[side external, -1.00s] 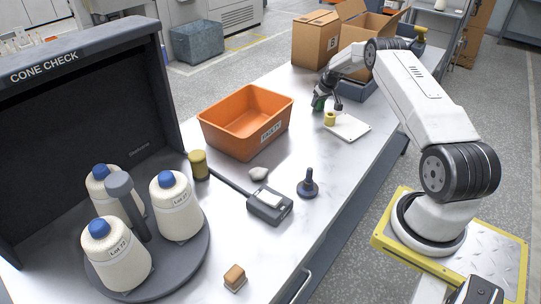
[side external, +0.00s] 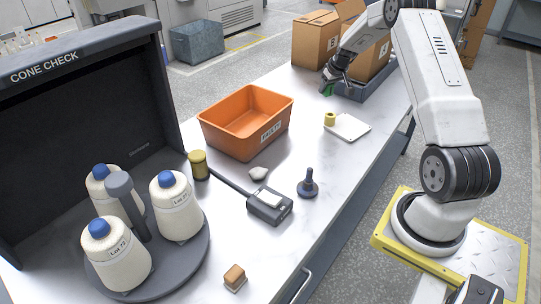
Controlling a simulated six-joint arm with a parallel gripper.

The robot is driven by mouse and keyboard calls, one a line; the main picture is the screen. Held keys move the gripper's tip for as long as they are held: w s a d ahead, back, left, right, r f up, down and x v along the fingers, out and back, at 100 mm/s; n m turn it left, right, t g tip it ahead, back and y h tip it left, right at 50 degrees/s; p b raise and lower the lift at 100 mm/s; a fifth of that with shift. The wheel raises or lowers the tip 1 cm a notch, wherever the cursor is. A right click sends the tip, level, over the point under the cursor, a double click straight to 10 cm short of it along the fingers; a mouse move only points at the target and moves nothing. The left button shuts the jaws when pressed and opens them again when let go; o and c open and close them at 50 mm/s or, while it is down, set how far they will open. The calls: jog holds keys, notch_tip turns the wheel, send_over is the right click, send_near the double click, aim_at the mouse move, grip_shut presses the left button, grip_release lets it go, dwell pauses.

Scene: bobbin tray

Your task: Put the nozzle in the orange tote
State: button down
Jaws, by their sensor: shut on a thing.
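The orange tote (side external: 222,137) stands in the middle of the bench, with a white label on its near side and no contents that I can see. My gripper (side external: 327,87) is behind and to the right of the tote, near the grey tray at the back. It is shut on a small green thing (side external: 327,90), which is largely hidden by the fingers. Its shape is too small to make out, so I cannot tell for sure that it is the nozzle. The gripper is apart from the tote.
A white plate with a yellow spool (side external: 330,119) lies right of the tote. A dark knobbed piece (side external: 308,184), a scale-like device (side external: 270,205) and an olive-yellow jar (side external: 199,166) stand in front. Cardboard boxes (side external: 312,45) and a grey tray (side external: 366,92) are behind.

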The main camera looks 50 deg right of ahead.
jog(key=s+a+r, duration=0.3)
jog(key=s+a, duration=0.2)
jog(key=s, duration=0.1)
jog(key=shift+s+a+r, duration=0.15)
jog(key=shift+s+r, duration=0.15)
jog(key=shift+s, duration=0.05)
jog(key=shift+r, duration=0.1)
dwell(0.5)
notch_tip(320, 180, up, 5)
jog(key=n+y, duration=0.2)
jog(key=n, duration=0.2)
send_over(263, 121)
jog(key=s+a, duration=0.3)
jog(key=a, duration=0.1)
notch_tip(263, 121, down, 7)
jog(key=shift+s+a+f, duration=0.1)
jog(key=shift+f, duration=2.5)
jog(key=shift+s+a+f, duration=0.1)
jog(key=shift+f, duration=2.45)
